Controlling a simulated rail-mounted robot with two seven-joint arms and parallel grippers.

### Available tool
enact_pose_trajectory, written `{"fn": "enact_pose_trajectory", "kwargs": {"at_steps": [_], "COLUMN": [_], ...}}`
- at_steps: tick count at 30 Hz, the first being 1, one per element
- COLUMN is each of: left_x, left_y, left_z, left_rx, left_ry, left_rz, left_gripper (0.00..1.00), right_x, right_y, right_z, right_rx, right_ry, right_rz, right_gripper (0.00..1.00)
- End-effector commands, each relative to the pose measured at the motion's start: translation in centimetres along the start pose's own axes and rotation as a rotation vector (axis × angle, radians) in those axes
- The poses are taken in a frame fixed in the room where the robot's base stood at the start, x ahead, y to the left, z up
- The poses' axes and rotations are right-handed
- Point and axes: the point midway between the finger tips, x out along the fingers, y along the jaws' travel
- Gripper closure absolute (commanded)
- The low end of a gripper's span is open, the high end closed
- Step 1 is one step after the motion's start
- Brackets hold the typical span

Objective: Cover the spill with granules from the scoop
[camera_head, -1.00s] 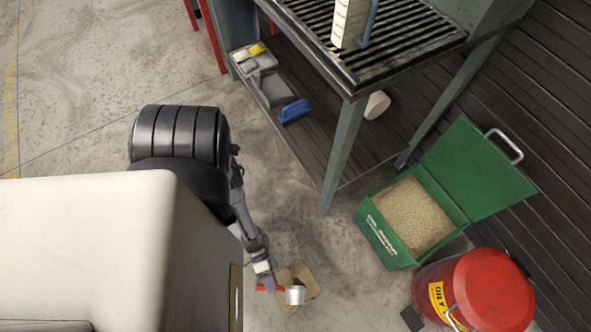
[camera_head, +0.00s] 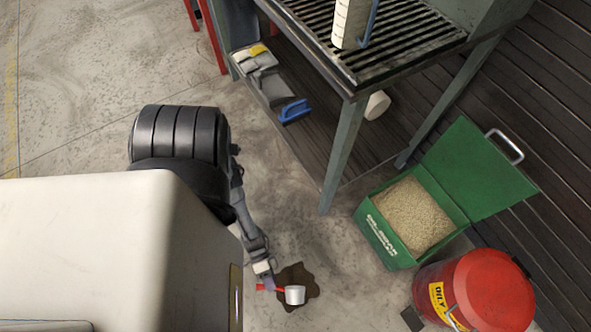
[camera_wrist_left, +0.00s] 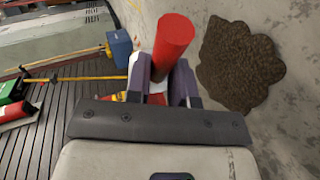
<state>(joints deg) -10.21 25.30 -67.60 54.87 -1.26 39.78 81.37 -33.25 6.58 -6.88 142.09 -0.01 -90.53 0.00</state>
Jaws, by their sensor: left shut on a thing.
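My left gripper (camera_head: 264,280) is shut on the red handle of the scoop (camera_head: 295,295), low over the floor. The scoop's pale metal cup hangs over the near part of the dark brown spill (camera_head: 297,271). Inside the cup cannot be made out. In the left wrist view the red handle (camera_wrist_left: 174,45) stands between the fingers (camera_wrist_left: 160,88), and the cup is hidden. The spill (camera_wrist_left: 240,65) lies right of the gripper there, dark brown with a grainy texture. The granules (camera_head: 415,213) fill the open green box (camera_head: 384,244). My right gripper is not in view.
A red lidded can (camera_head: 492,290) stands beside the green box, at the lower right. A grated metal bench (camera_head: 385,45) stands behind; its lower shelf holds a blue-handled item (camera_head: 293,110) and grey items. Concrete floor between the spill and the bench is clear.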

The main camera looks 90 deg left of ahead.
Motion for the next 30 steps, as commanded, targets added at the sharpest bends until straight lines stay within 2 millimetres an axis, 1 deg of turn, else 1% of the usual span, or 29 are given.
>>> {"fn": "enact_pose_trajectory", "kwargs": {"at_steps": [17,23,30], "left_x": [-0.1,-0.6,-1.5], "left_y": [0.2,1.4,3.6], "left_z": [0.0,-0.2,-0.6], "left_rx": [0.0,0.0,0.0], "left_ry": [0.0,0.0,0.0], "left_rz": [0.001,0.001,0.001], "left_gripper": [1.0,1.0,1.0], "right_x": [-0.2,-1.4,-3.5], "right_y": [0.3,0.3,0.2], "right_z": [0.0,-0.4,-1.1], "right_rx": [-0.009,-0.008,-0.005], "right_ry": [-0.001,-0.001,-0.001], "right_rz": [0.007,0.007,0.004], "right_gripper": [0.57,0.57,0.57]}}
